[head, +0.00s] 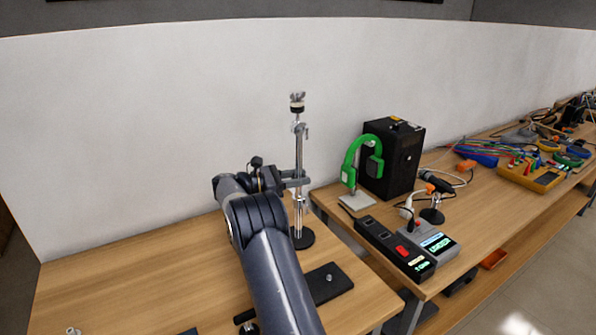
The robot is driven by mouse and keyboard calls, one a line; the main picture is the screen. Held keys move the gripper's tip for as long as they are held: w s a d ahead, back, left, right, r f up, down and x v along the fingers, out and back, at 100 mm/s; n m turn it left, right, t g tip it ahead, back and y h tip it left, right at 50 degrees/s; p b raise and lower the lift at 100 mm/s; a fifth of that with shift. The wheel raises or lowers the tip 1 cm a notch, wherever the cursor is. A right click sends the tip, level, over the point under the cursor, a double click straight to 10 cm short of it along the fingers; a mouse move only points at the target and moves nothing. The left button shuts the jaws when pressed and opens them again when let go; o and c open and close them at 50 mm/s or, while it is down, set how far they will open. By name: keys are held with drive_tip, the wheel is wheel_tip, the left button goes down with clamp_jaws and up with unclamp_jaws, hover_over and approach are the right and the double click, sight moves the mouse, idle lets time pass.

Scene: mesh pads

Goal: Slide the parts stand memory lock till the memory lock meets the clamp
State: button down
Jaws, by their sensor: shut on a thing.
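The parts stand (299,155) is an upright chrome rod on a round black base (303,240), with a dark fitting at its top. A clamp (300,128) with a small side screw sits on the upper rod. My gripper (297,180) reaches the rod from the left, well below the clamp, and is shut at the rod. The memory lock is small and largely hidden by the fingers; I cannot make out its outline. A clear length of bare rod shows between my gripper and the clamp.
A black flat plate (328,283) lies in front of the stand on the wooden table (130,275). The table's left side is mostly clear.

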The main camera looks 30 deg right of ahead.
sight(298, 197)
wheel_tip(298, 197, down, 5)
drive_tip(key=shift+f+b, duration=0.1)
drive_tip(key=shift+b, duration=0.25)
drive_tip(key=c, duration=1)
unclamp_jaws()
drive_tip(key=shift+o, duration=0.3)
drive_tip(key=b+v, duration=0.1)
drive_tip(key=v, duration=1)
drive_tip(key=shift+b, duration=0.3)
drive_tip(key=shift+d, duration=0.1)
